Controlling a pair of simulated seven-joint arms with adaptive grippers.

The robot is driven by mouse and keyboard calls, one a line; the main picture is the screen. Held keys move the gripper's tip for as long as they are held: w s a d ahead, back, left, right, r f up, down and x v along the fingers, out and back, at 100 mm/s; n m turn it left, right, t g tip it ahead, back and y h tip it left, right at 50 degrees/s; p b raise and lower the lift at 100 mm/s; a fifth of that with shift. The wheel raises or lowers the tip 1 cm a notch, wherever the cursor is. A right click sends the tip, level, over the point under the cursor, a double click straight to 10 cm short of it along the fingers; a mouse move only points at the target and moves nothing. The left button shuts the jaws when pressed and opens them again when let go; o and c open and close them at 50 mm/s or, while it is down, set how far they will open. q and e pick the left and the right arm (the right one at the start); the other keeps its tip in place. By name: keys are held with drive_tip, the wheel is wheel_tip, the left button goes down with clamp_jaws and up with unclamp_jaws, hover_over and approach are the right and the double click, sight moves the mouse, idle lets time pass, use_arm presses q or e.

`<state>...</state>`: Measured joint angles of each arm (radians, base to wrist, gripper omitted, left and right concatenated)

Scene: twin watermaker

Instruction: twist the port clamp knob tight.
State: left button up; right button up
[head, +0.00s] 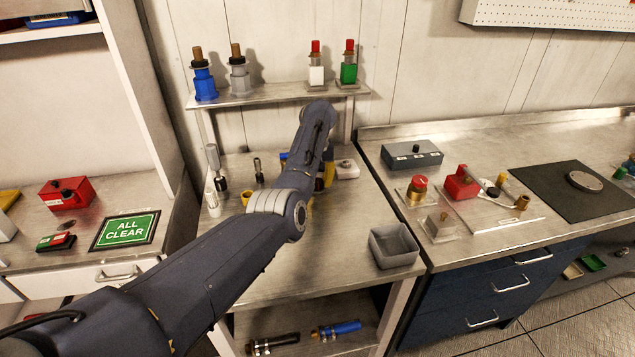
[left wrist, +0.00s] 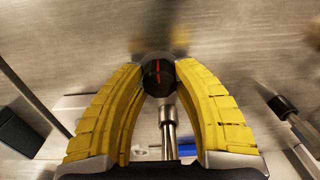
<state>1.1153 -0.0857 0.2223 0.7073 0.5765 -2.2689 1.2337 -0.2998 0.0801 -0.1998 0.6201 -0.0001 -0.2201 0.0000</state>
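In the left wrist view a round black knob (left wrist: 157,77) with a red line across its face sits between the yellow fingertips of my left gripper (left wrist: 159,68). The fingertips flank it closely on both sides and appear to touch it. A shiny metal shaft (left wrist: 168,115) shows just below the knob. The label is not visible, so I take this for the port clamp knob by its place in the grip. In the head view my left forearm reaches over the middle bench and hides the knob and most of the gripper. My right gripper is not in view.
The middle bench (head: 290,270) has an empty grey bin (head: 394,246) at its front right. Blue and grey bottle-like units (head: 203,83) stand on the raised shelf behind, with red-topped ones (head: 348,67). Small upright fittings (head: 215,165) stand left of my forearm.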

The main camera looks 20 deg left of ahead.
use_arm(q)
clamp_jaws()
drive_tip(key=shift+m, duration=0.3)
drive_tip(key=m, duration=0.3)
drive_tip(key=shift+m, duration=0.4)
drive_tip(key=m, duration=0.3)
drive_tip(key=shift+m, duration=0.3)
drive_tip(key=m, duration=0.5)
drive_tip(key=shift+m, duration=2.4)
